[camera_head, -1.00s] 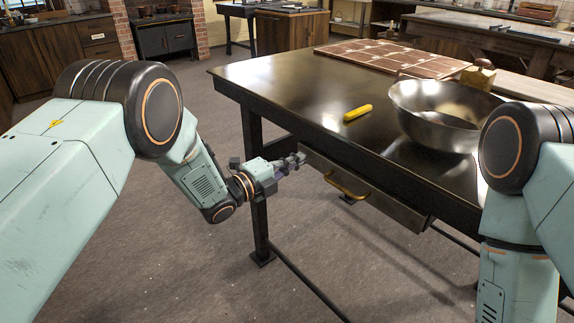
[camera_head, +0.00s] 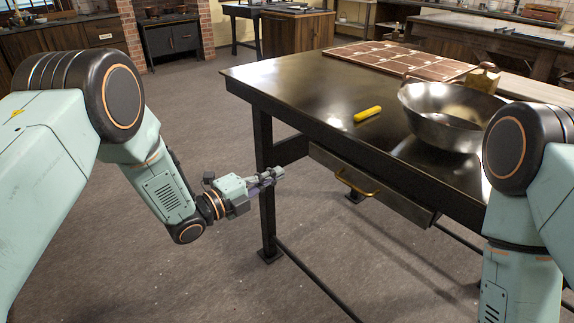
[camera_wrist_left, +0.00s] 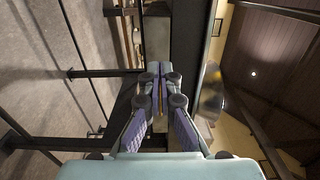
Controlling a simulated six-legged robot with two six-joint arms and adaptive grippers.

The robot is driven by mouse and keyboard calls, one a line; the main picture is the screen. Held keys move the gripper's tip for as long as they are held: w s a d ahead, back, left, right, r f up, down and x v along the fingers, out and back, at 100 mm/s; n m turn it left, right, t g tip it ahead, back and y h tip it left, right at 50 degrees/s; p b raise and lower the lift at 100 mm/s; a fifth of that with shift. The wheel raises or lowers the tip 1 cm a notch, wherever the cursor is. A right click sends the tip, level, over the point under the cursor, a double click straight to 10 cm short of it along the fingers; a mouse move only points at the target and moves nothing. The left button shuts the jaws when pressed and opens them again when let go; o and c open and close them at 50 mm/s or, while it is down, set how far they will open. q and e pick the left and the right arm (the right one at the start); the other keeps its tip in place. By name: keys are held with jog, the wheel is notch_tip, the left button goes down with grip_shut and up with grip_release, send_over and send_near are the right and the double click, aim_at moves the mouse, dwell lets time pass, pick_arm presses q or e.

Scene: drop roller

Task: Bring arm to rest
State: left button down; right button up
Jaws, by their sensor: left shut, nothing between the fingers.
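The dark table (camera_head: 290,85) carries a yellow roller-like piece (camera_head: 367,114), a metal bowl (camera_head: 445,125) and a brown tiled board (camera_head: 385,58). A drawer (camera_head: 385,195) with a brass handle (camera_head: 357,185) hangs under its front edge. Open floor lies left of the table.

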pick_arm(q)
jog(key=s+a+f+n+g+y, duration=0.2)
jog(key=s+a+f+n+y, duration=0.3)
jog(key=s+f+n, duration=0.4)
jog(key=s+a+f+n+g+y, duration=0.3)
jog(key=s+a+f+n+y, duration=0.15)
jog(key=s+f+n, duration=0.4)
jog(key=s+a+f+n+g+y, duration=0.1)
jog(key=s+n+g, duration=0.3)
jog(key=s, duration=0.9)
jog(key=s+a+f+n+g+y, duration=0.2)
jog(key=s+n, duration=0.4)
jog(key=s, duration=0.7)
jog(key=shift+s+a+f+g, duration=0.15)
jog(key=shift+a+f+g, duration=0.55)
jog(key=shift+g, duration=0.2)
